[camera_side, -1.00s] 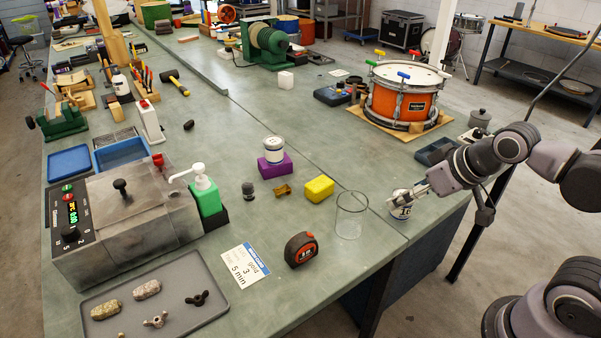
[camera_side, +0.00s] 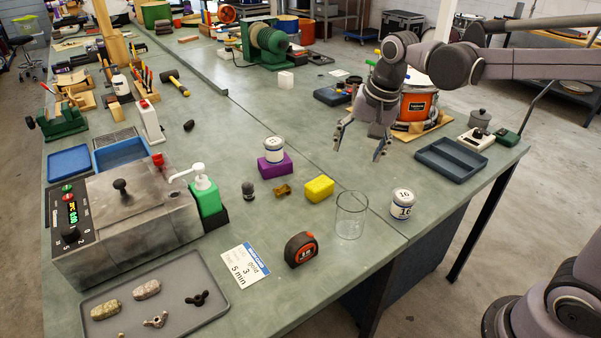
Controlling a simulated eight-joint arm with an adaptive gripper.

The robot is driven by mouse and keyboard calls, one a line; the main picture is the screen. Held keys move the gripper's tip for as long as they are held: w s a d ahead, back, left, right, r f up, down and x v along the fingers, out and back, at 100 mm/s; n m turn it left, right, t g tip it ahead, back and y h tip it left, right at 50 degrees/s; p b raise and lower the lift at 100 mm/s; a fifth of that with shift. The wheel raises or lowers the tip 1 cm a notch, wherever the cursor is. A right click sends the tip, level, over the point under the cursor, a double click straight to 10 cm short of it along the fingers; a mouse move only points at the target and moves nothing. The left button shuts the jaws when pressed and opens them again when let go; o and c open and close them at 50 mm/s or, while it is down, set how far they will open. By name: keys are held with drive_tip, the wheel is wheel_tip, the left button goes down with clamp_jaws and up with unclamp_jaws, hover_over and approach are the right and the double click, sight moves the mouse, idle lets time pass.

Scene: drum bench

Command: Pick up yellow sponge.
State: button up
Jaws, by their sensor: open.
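The yellow sponge (camera_side: 319,189) is a small block lying on the green bench near the middle of the view. It is fully visible. My gripper (camera_side: 359,146) hangs above the bench, up and to the right of the sponge in the picture. Its two fingers are spread apart and point downward, with nothing between them. It is apart from the sponge.
A clear glass beaker (camera_side: 351,215) and a white jar marked 16 (camera_side: 402,204) stand right of the sponge. A small brass-coloured piece (camera_side: 283,190) lies just left, near a purple block (camera_side: 275,165) bearing a white jar (camera_side: 274,149). An orange drum (camera_side: 416,106) stands behind my gripper.

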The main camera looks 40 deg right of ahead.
sight(320, 182)
drive_tip(key=w+f+m+g, duration=0.1)
drive_tip(key=w+f+m, duration=0.1)
drive_tip(key=w+f, duration=0.1)
drive_tip(key=w+a+f+m+g, duration=0.1)
drive_tip(key=w+f+m, duration=0.2)
drive_tip(key=w+f, duration=0.1)
drive_tip(key=w+f+m+g, duration=0.1)
drive_tip(key=w+f+m, duration=0.1)
drive_tip(key=f, duration=0.3)
drive_tip(key=shift+w+a, duration=0.25)
drive_tip(key=shift+w, duration=0.5)
drive_tip(key=shift+w+d+f, duration=0.1)
drive_tip(key=shift+f, duration=1.25)
drive_tip(key=shift+w+d+f, duration=0.1)
drive_tip(key=shift+f, duration=1.2)
drive_tip(key=c, duration=0.9)
